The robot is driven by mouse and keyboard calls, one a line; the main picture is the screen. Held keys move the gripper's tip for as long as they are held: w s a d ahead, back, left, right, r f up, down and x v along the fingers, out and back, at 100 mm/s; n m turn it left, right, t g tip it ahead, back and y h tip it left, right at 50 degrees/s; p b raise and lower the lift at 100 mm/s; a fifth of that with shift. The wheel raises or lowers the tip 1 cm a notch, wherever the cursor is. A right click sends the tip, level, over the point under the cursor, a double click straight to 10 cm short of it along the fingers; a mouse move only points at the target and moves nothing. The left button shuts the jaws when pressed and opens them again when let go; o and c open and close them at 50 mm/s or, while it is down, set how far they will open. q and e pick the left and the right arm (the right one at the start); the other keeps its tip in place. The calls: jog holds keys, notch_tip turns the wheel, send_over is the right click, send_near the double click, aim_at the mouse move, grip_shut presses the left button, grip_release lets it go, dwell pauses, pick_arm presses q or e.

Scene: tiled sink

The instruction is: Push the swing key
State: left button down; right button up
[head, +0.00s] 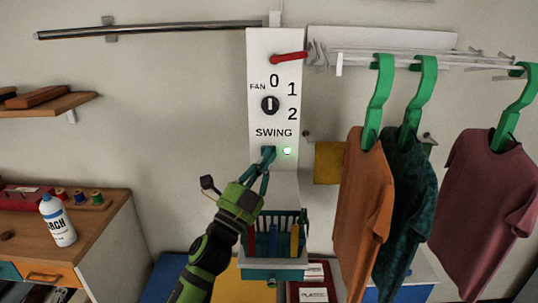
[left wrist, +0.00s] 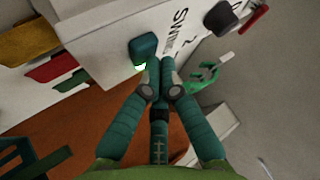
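The swing key (head: 268,153) is a small teal block on the white panel (head: 260,190), below the word SWING. A small lamp (head: 287,151) to its right glows green. My left gripper (head: 266,177) is just below and in front of the key, its fingers pointing up at it. In the left wrist view the teal fingertips (left wrist: 158,74) are together and empty, close beside the key (left wrist: 143,46). I cannot tell whether they touch it. My right gripper is in neither view.
A fan knob (head: 270,105) and a red lever (head: 289,57) are higher on the panel. A teal basket (head: 274,275) holding tools is below. Shirts on green hangers, including an orange one (head: 363,205), hang close on the right. A bottle (head: 58,222) stands on the left cabinet.

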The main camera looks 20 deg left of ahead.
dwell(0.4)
pick_arm(q)
jog(key=shift+s+d, duration=0.25)
jog(key=shift+s, duration=0.6)
jog(key=shift+p, duration=0.3)
jog(key=shift+s+d+p, duration=0.2)
jog(key=shift+s+d, duration=0.1)
jog(key=shift+s, duration=0.65)
jog(key=shift+s+d+p, duration=0.15)
jog(key=shift+s+d, duration=0.1)
jog(key=shift+s, duration=0.7)
jog(key=shift+s+d+p, duration=0.2)
jog(key=shift+s+d, duration=0.1)
jog(key=shift+s, duration=0.65)
